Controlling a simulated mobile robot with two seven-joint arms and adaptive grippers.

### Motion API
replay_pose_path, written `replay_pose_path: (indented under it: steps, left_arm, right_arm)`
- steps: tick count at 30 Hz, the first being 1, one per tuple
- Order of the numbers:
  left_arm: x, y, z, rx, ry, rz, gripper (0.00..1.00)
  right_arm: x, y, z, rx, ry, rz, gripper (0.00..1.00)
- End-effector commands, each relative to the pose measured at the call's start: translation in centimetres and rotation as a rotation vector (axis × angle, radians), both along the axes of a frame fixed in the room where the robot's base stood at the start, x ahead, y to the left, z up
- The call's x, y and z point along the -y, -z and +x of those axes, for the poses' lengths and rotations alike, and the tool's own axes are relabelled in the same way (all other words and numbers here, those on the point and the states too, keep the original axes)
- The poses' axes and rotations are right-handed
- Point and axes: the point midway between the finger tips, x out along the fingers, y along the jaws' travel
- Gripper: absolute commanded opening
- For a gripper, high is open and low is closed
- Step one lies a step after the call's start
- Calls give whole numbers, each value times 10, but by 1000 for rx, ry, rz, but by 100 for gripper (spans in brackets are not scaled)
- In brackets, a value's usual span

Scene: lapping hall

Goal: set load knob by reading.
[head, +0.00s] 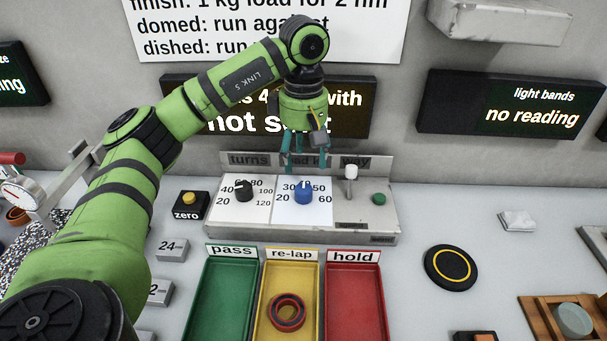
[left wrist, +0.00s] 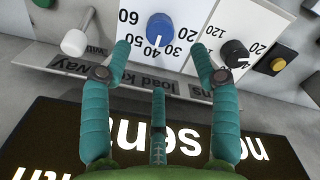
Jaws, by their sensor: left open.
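The blue load knob (head: 303,193) sits on a white dial plate marked from 20 to 60 on the sloped control panel (head: 330,219). Its white pointer mark is close to the 40, as the left wrist view of the knob (left wrist: 161,28) also shows. My left gripper (head: 299,167) is open and empty, its teal fingers pointing down above and behind the knob, apart from it. The left wrist view shows the fingers (left wrist: 165,62) spread, with the knob beyond their tips. The middle display (head: 345,122) reads "not sent", partly hidden by my arm. My right gripper is not in view.
Left of the load knob is the black turns knob (head: 243,191); right are a white-topped lever (head: 350,175) and a green button (head: 379,199). Green, yellow and red trays (head: 354,300) stand in front. The right display (head: 508,106) reads "light bands, no reading".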

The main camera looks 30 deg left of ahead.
Motion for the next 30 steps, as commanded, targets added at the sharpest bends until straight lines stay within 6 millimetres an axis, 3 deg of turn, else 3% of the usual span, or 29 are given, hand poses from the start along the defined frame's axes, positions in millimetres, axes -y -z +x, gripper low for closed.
replay_pose_path:
  steps: [3,9,30]
  left_arm:
    - [0,-19,1,2,0,1,61]
    - [0,-32,0,0,0,0,61]
    - [0,-33,0,-1,0,0,61]
  right_arm:
    - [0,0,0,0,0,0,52]
    - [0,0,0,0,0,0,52]
    - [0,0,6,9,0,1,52]
